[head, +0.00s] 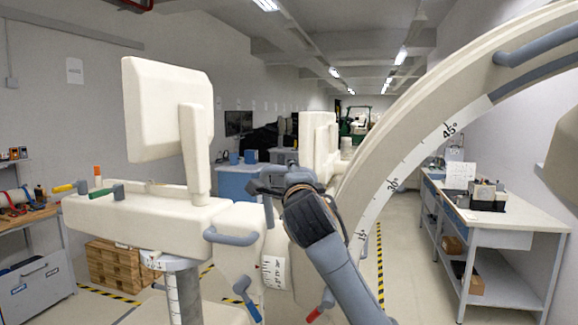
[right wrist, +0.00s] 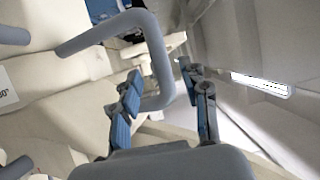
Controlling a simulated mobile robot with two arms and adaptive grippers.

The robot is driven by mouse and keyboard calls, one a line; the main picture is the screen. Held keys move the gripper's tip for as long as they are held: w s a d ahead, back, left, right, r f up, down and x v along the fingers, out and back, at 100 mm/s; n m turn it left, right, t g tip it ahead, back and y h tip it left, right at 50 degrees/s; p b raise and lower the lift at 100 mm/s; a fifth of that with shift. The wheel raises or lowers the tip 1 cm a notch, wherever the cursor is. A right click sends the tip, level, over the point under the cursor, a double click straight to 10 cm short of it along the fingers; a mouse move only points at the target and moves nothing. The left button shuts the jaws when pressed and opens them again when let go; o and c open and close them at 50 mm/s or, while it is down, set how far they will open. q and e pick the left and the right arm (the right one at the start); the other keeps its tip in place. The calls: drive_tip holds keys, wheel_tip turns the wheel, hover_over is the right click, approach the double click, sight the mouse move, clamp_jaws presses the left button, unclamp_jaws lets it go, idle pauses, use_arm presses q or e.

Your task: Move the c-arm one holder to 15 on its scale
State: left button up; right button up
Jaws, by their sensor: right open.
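The cream c-arm (head: 415,150) arcs up to the right in the head view, with 15°, 30° and 45° marks on its white scale strip. Its lower end and the holder body (head: 235,265) are partly hidden behind my right arm. A grey-blue bar handle (head: 230,238) is on the body, beside a small white scale (head: 273,272) with a red pointer; its figures are too small to read. My right gripper (head: 262,188) is in front of the body. In the right wrist view, the open right gripper (right wrist: 160,78) has a bent grey-blue handle (right wrist: 158,50) between its blue-padded fingers. The left gripper is not in view.
A cream monitor (head: 168,105) stands on the cart top at left. Wooden crates (head: 113,265) and a workbench (head: 35,225) are further left. A white table (head: 500,225) stands at right. Floor is clear between the c-arm and this table.

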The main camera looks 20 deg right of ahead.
drive_tip(key=shift+p+x, duration=1.35)
drive_tip(key=shift+x, duration=1.25)
clamp_jaws()
